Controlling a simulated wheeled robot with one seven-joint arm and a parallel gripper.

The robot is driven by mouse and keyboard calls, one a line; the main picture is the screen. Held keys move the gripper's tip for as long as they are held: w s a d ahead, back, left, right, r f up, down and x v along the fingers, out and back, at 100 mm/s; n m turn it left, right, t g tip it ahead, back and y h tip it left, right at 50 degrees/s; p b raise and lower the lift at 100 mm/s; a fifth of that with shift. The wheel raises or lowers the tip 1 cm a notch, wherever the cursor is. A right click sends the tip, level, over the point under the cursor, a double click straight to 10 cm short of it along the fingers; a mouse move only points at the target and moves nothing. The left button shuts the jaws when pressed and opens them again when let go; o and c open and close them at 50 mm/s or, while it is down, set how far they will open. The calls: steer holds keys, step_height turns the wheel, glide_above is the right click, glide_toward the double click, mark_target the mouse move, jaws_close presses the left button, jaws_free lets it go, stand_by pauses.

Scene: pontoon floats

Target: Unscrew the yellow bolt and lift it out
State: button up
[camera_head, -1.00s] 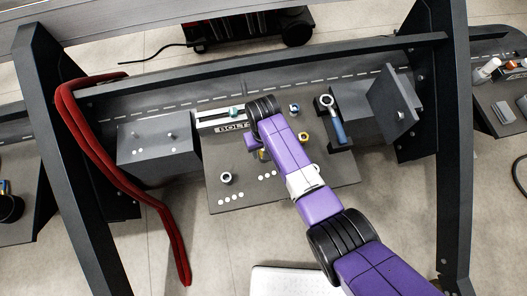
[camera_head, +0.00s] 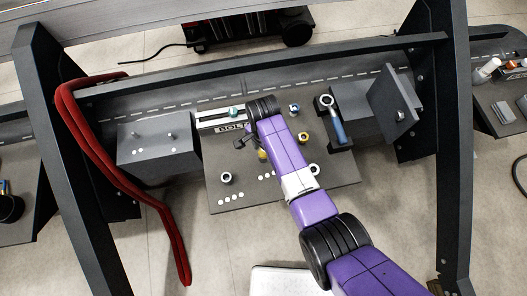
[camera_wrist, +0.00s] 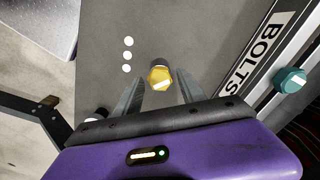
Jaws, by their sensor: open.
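The yellow bolt (camera_wrist: 159,78) shows its hexagonal head in the wrist view, with a grey round part just behind it. In the head view the yellow bolt (camera_head: 262,155) stands on the dark grey board (camera_head: 232,172), just left of my purple arm. My gripper (camera_wrist: 158,91) is open and empty, its two grey fingers to the left and right of the bolt head in the wrist view. I cannot tell whether a finger touches it. A rail marked BOLTS (camera_wrist: 268,44) carries a teal bolt (camera_wrist: 289,80); the teal bolt (camera_head: 234,112) also shows in the head view.
A grey ring (camera_head: 226,177) and white dots are on the board's left front. A grey block (camera_head: 155,150) stands at left. A red hose (camera_head: 120,190) hangs over the left frame leg.

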steer(key=m, duration=0.9)
steer(key=shift+c, duration=0.2)
jaws_close()
steer(key=n, duration=0.6)
steer(key=shift+n, duration=0.4)
steer(key=n, duration=0.3)
steer(key=shift+n, duration=0.9)
